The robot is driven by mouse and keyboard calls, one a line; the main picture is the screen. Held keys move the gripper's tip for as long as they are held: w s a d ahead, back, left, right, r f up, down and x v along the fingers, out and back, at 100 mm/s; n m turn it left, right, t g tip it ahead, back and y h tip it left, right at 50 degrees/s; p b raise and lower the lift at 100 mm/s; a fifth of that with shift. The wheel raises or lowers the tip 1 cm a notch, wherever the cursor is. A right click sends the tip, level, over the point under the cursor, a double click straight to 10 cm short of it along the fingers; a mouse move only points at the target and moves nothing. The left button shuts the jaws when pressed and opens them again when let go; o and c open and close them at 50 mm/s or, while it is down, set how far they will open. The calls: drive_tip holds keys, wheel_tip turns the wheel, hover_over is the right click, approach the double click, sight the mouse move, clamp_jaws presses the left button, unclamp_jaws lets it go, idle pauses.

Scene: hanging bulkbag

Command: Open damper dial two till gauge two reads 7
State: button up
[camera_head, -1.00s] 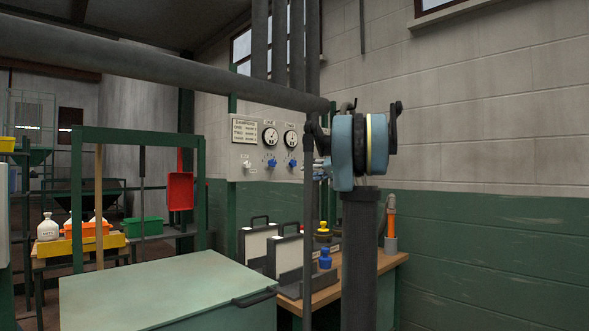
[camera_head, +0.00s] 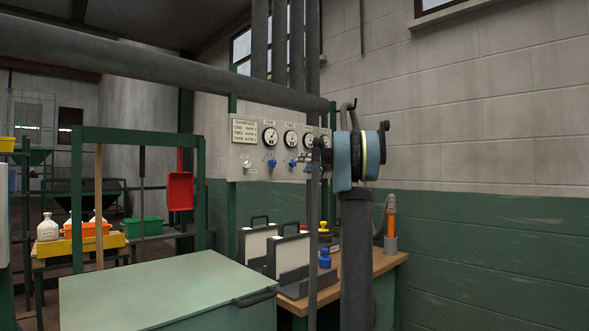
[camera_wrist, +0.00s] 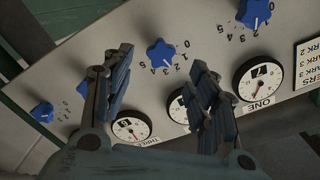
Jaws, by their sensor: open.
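The grey damper panel (camera_head: 258,176) is on the wall, with a row of gauges above blue dials. Dial two (camera_head: 292,163) is a blue star-shaped knob; in the wrist view it (camera_wrist: 160,53) lies between my fingertips, with numbers printed beside it. I cannot tell its setting or whether a finger touches it. Gauge two (camera_head: 291,140) has a white face; in the wrist view it (camera_wrist: 176,108) is partly hidden by my right finger, and its reading is not legible. My gripper (camera_wrist: 158,59) is open, one finger on each side of dial two.
Gauge one (camera_wrist: 255,80) and its dial (camera_wrist: 257,12) are beside my right finger; gauge three (camera_wrist: 130,128) is near the left. Below the panel stand black-framed cases (camera_head: 288,255) on a wooden bench (camera_head: 385,262). A green lidded box (camera_head: 165,295) is in front.

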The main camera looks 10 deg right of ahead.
sight(294, 164)
drive_tip(key=x, duration=0.7)
drive_tip(key=shift+w+a, duration=0.1)
drive_tip(key=c, duration=1.1)
